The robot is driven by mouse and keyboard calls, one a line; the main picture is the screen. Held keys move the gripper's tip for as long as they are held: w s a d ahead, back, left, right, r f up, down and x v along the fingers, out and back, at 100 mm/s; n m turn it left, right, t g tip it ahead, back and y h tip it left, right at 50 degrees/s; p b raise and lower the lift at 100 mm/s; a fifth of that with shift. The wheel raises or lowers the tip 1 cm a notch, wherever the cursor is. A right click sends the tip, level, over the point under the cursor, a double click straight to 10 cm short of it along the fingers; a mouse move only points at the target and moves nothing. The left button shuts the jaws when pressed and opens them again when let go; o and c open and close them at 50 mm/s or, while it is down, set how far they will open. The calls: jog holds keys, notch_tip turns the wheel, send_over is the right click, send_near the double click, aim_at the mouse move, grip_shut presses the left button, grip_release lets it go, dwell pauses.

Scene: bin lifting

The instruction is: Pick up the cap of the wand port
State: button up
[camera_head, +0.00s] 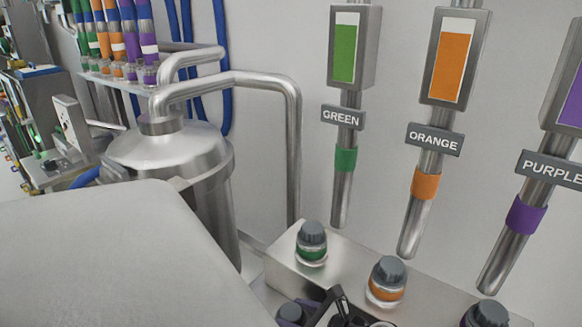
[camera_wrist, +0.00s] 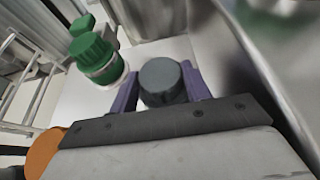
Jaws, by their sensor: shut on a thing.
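In the wrist view, my gripper (camera_wrist: 160,83) has its two purple fingers on either side of a dark grey round ribbed cap (camera_wrist: 162,80) and is shut on it. What lies under the cap is hidden, so I cannot tell whether it is seated or lifted. In the head view, a dark cap (camera_head: 292,311) with purple parts beside it shows at the bottom edge, partly cut off. No wand port under the held cap can be made out.
Jars with grey caps and green (camera_head: 312,243), orange (camera_head: 386,281) and purple (camera_head: 486,314) bands stand on a metal ledge below labelled wands. A steel tank (camera_head: 180,165) stands at left. In the wrist view, a green-capped jar (camera_wrist: 96,57) stands left of the held cap.

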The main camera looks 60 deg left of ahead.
jog(key=c, duration=0.3)
jog(key=shift+r, duration=0.1)
notch_tip(320, 180, up, 26)
jog(key=b, duration=0.1)
jog(key=shift+r, duration=0.2)
dwell(1.3)
dwell(0.3)
